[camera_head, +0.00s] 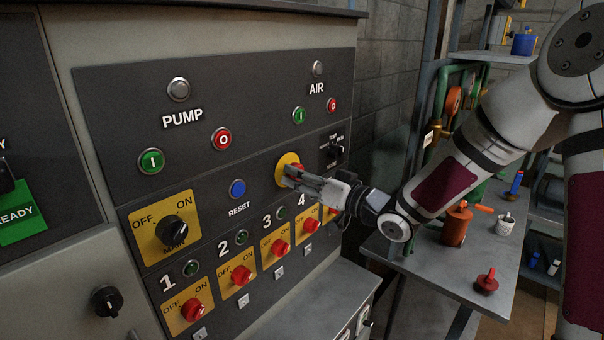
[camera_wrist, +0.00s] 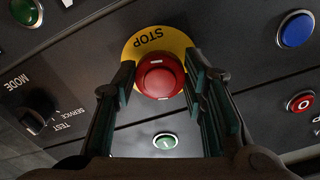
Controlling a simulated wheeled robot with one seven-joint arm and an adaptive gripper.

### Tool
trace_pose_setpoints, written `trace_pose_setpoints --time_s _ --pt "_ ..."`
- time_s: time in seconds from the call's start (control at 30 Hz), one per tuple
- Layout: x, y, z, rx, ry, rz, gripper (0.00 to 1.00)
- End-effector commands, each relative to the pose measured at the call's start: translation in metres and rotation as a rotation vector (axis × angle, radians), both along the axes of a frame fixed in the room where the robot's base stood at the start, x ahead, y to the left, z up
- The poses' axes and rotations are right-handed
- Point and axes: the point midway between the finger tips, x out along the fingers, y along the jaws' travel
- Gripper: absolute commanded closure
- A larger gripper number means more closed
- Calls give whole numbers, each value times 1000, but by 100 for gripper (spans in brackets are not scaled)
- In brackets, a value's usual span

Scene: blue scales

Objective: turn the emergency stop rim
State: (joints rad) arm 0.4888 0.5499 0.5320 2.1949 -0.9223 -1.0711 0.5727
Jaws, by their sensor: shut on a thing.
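The emergency stop is a red mushroom button (camera_wrist: 160,76) on a round yellow plate marked STOP (camera_wrist: 137,45), fixed to the dark control panel. In the head view the yellow plate (camera_head: 286,161) shows, with the red button mostly hidden behind my fingers. My gripper (camera_head: 292,176) reaches it from the right. In the wrist view my gripper (camera_wrist: 161,82) has one finger on each side of the red rim, shut on it. The exact contact at the far side of the rim is hidden.
A blue RESET button (camera_head: 237,188) is left of the stop. Red rotary switches (camera_head: 242,276) on yellow plates sit in a row below. A TEST/RUN selector (camera_head: 335,150) is close on the right. A grey bench (camera_head: 430,277) with an orange canister (camera_head: 457,226) stands right.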

Motion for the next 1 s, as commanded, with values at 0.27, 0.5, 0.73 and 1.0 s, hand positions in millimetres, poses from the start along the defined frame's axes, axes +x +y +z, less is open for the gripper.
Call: trace_pose_setpoints --time_s 0.27,0.5,0.73,1.0 --pt "0 1 1 50 48 1 89" --pt "1 1 1 56 53 1 89" --pt "1 1 1 55 52 1 52" --pt "0 1 1 55 53 0 41"
